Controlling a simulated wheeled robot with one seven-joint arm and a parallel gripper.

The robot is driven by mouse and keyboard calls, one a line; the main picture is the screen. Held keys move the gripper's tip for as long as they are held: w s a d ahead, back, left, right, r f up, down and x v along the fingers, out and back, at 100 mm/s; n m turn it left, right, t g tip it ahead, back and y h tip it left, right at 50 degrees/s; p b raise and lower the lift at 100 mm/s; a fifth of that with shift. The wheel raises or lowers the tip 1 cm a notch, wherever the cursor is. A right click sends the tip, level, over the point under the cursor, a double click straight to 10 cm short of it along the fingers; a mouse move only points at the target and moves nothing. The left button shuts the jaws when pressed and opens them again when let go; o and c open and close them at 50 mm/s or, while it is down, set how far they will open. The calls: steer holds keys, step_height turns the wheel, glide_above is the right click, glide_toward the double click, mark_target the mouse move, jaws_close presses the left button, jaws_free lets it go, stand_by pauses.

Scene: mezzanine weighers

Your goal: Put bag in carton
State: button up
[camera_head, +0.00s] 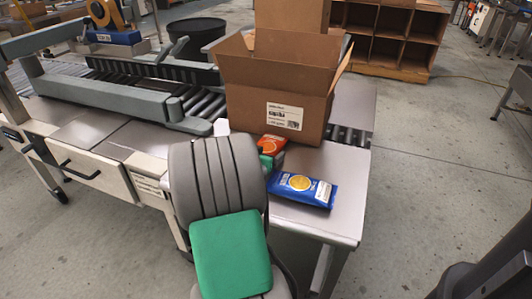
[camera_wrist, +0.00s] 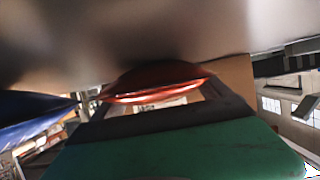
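An open brown carton (camera_head: 275,95) with a white label stands upright on the bench, its flaps raised. A blue bag (camera_head: 303,189) with a yellow round print lies on the bench in front of it. An orange bag (camera_head: 271,144) lies close to the carton's front, partly hidden by my arm and gripper. My gripper (camera_head: 268,163) is mostly hidden behind my arm, beside the orange bag. In the wrist view, the orange bag (camera_wrist: 155,90) is close ahead of my gripper, and the blue bag (camera_wrist: 35,108) is at the left. Finger opening and contact are unclear.
A roller conveyor (camera_head: 203,105) with grey guard rails runs left of the carton. Another brown box (camera_head: 292,15) stands behind it. The bench's right front corner (camera_head: 340,228) is bare. A wooden shelf unit (camera_head: 395,40) stands behind; open floor lies to the right.

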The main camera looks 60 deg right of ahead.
steer(key=shift+o, duration=1.2)
